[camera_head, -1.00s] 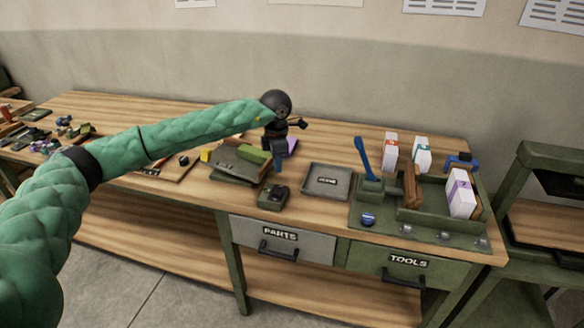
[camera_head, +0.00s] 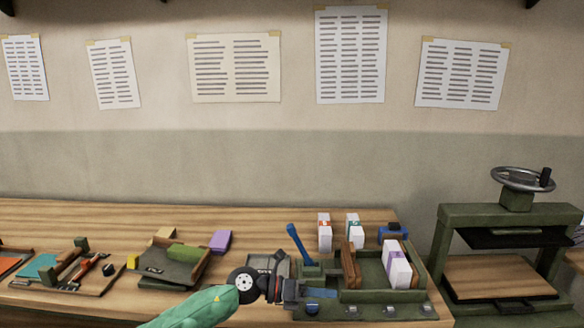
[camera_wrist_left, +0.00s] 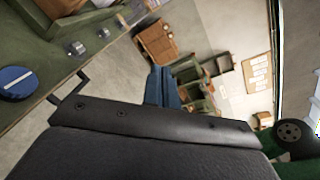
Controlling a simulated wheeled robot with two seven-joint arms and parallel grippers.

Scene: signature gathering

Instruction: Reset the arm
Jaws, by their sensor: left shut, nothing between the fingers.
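My left arm comes in from the bottom of the head view, and its gripper (camera_head: 322,293) is in front of the green tool tray (camera_head: 405,310). The gripper is shut and empty. In the left wrist view its blue fingers (camera_wrist_left: 163,86) lie together, with floor and room behind them. My right arm and gripper are not in view.
The wooden bench (camera_head: 70,217) carries a green stand with a blue lever (camera_head: 298,243), white boxes (camera_head: 397,265), a green block on a tray (camera_head: 188,252) and a purple block (camera_head: 221,241). A press with a handwheel (camera_head: 522,180) stands right. Papers hang above.

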